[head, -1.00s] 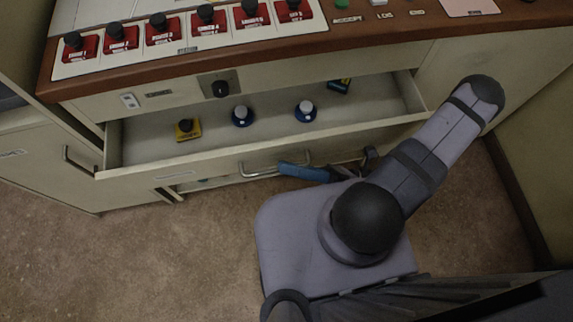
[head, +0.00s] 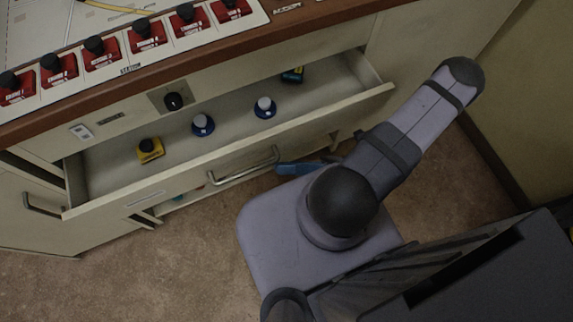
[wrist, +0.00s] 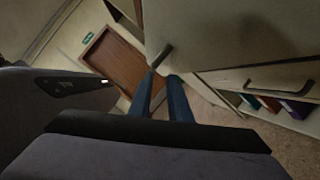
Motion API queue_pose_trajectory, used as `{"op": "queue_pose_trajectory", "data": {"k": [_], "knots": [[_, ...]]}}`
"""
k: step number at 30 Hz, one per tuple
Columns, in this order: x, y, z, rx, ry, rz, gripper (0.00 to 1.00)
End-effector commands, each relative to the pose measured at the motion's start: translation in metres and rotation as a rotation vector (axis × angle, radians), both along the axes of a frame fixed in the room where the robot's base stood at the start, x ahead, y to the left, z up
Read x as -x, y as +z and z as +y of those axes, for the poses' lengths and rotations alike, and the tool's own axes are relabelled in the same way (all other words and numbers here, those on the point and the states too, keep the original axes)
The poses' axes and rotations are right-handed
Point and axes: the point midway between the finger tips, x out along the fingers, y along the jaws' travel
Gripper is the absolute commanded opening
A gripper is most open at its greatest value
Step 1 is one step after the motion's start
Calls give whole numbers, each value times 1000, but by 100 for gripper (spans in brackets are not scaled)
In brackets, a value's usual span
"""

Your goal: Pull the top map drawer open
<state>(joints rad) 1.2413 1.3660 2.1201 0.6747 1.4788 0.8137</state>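The top map drawer (head: 105,200) stands pulled out of the beige console, its inside showing. A metal bar handle (head: 243,168) is on its front. In the drawer are a yellow block with a black knob (head: 150,149), two blue round-based pieces with pale tops (head: 203,125) (head: 264,107), and a dark teal block (head: 292,75) at the back. My gripper (head: 281,168) has blue fingers just below and right of the handle's right end, apart from it in the picture. In the wrist view the fingers (wrist: 161,76) show a narrow gap with nothing held; a dark handle end (wrist: 161,57) appears just beyond the tips.
The console top (head: 225,42) with red-based black knobs is above the drawer. A left cabinet door has its own handle (head: 42,206). Brown carpet (head: 150,275) is clear in front. The wrist view shows a brown door (wrist: 115,65) and coloured binders (wrist: 270,103) on a shelf.

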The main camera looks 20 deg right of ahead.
Motion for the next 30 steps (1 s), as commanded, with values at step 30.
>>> {"op": "queue_pose_trajectory", "data": {"k": [30], "knots": [[-10, 21, 68, -35, 17, -15, 17]]}}
